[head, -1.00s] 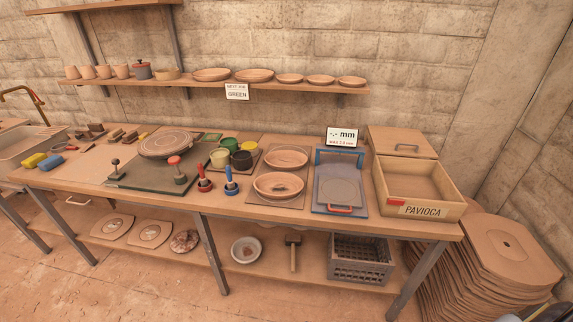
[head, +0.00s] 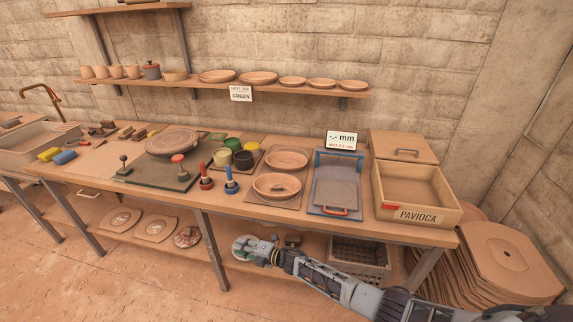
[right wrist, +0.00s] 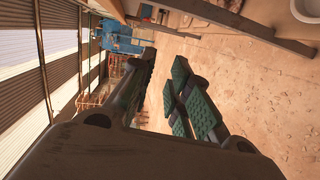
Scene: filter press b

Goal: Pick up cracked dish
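Two round clay dishes lie on a mat on the bench: a rear dish (head: 287,159) and a front dish (head: 277,186). The front dish has a dark mark in its middle; I cannot tell for sure that it is a crack. My right gripper (head: 242,249) is below the bench top, in front of the lower shelf and apart from both dishes. In the right wrist view its green-padded fingers (right wrist: 160,85) stand apart with nothing between them. My left gripper is not in view.
A blue-framed press plate (head: 335,192) and a wooden PAVIOCA box (head: 418,190) stand right of the dishes. Coloured cups (head: 233,143) and two knobbed tools (head: 231,181) are to the left. The bench's front edge (head: 330,225) lies above my right arm.

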